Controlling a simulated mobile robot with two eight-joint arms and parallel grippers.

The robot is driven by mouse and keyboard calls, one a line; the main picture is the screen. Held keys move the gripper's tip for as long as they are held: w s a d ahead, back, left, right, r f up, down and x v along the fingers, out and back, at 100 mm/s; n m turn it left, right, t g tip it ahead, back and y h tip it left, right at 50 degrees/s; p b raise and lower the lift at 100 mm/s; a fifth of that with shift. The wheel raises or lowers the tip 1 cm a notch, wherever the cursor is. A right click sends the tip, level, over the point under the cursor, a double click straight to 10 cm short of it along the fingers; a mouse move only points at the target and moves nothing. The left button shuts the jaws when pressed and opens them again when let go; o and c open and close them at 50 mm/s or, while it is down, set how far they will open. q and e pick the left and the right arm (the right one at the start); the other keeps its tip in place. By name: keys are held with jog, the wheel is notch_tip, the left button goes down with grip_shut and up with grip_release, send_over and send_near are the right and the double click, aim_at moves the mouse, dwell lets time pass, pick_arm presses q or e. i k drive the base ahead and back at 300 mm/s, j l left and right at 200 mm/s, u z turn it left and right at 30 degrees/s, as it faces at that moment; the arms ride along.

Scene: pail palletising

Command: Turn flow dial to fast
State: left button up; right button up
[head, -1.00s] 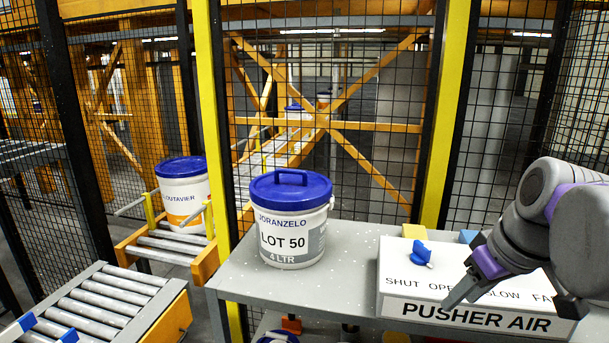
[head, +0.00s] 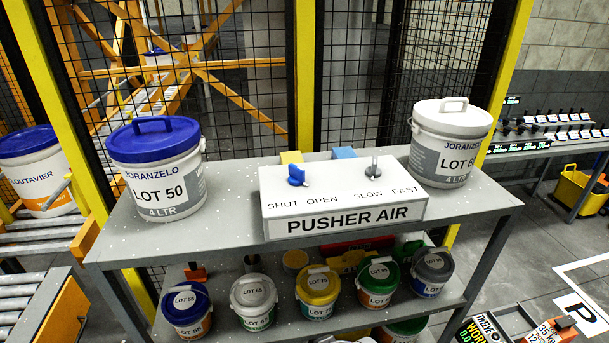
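The PUSHER AIR box (head: 345,222) stands on the grey bench's top shelf in the head view. Its sloped white face carries two controls. The flow dial (head: 374,166) is a small grey metal knob on a round base, above the words SLOW and FAST. I cannot tell which word it points to. A blue handle (head: 297,176) sits to its left, above SHUT and OPEN. Neither of my grippers is in the view, and nothing covers the box.
A blue-lidded LOT 50 pail (head: 156,190) stands left of the box, and a white-lidded pail (head: 449,150) stands right. Several small pails sit on the bench's lower shelf (head: 240,322). A yellow-posted mesh fence (head: 224,125) closes off the back.

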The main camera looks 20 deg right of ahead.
aim_at(373, 171)
jog(key=z, duration=1.35)
